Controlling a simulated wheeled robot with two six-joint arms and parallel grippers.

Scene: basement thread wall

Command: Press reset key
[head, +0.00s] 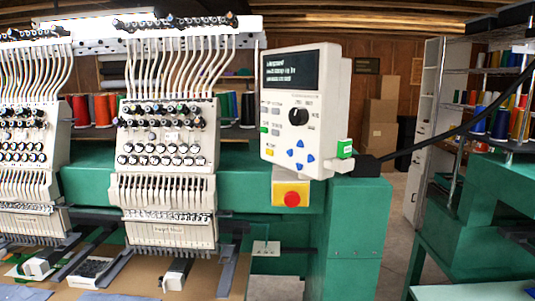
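A pale control panel (297,110) is mounted on the green embroidery machine, right of centre. It has a dark screen (291,70) with small light text, too small to read. Below are a black knob (298,116), blue arrow keys (300,152), small grey keys (274,112), a green-marked key (263,129) and a yellow key (271,152). The key labels are too small to read, so I cannot tell which is the reset key. A red round button (292,198) on a yellow plate sits beneath the panel. Neither of my grippers is in view.
Sewing heads (167,150) with white tubes stand left. A green machine (480,215) and thread shelves (490,100) stand right. Floor shows between the machines.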

